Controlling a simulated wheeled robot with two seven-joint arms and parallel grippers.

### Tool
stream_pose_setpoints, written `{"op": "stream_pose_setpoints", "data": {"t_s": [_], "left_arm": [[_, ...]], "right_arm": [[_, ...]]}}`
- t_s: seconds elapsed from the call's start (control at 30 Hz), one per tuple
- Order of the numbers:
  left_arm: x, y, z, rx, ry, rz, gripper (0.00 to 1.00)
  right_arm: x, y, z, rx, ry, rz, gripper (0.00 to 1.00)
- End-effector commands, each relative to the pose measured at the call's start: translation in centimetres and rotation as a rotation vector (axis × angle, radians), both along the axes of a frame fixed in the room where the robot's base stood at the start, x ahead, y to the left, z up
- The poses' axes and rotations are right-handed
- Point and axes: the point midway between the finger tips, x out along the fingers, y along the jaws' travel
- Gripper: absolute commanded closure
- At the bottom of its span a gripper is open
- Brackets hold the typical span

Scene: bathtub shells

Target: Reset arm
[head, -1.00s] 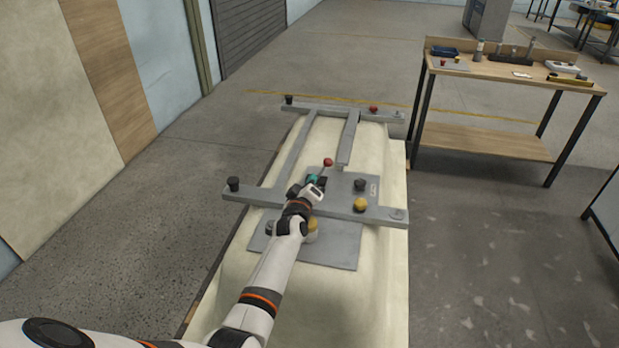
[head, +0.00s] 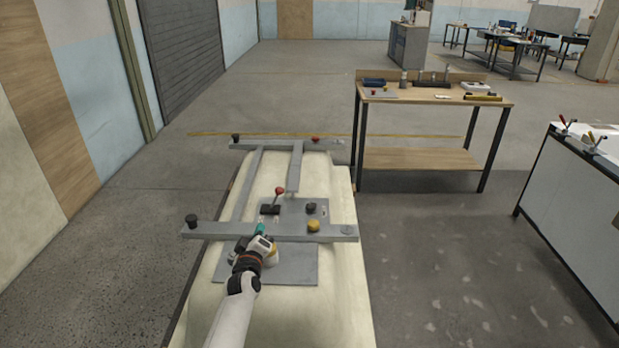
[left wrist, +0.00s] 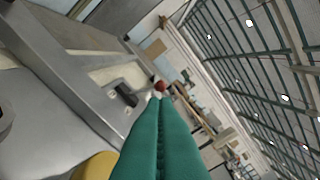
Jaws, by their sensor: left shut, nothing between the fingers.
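My left arm comes in from the bottom of the head view, and its gripper (head: 261,229) is over the near grey crossbar of the frame on the cream bathtub shell (head: 232,300). In the left wrist view its green fingers (left wrist: 160,112) lie together, shut and empty. A lever with a red knob (head: 280,190) stands on the grey plate (head: 298,272) just beyond the gripper, apart from it. The red knob also shows past the fingertips in the left wrist view (left wrist: 160,86). My right gripper is in neither view.
A yellow knob (head: 313,226) and a dark knob (head: 311,208) stand right of the gripper. A black knob (head: 191,221) sits on the crossbar's left end. A wooden workbench (head: 420,96) stands behind at right, a white-topped table (head: 585,190) at far right. Floor left is clear.

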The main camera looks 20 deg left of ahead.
Motion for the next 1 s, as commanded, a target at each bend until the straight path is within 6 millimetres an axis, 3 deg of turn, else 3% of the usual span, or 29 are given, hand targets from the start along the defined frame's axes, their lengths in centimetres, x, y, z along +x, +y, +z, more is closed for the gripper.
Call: {"op": "stream_pose_setpoints", "data": {"t_s": [0.17,0.27,0.43,0.6,0.8,1.0], "left_arm": [[-1.7,-0.8,-1.3,0.057,0.072,-0.050,1.00],[-4.9,-2.4,-3.2,0.159,0.199,-0.140,1.00],[-14.4,-6.1,-6.8,0.389,0.500,-0.350,1.00],[-24.8,-9.0,-8.1,0.572,0.769,-0.540,1.00],[-33.0,-10.3,-7.6,0.680,0.957,-0.675,1.00],[-38.8,-10.9,-6.4,0.738,1.081,-0.766,1.00]], "right_arm": [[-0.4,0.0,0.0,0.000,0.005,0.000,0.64],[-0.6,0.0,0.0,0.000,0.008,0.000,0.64],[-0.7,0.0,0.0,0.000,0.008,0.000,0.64],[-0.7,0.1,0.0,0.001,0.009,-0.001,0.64],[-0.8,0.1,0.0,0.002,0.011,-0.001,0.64],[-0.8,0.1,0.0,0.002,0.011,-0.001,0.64]]}}
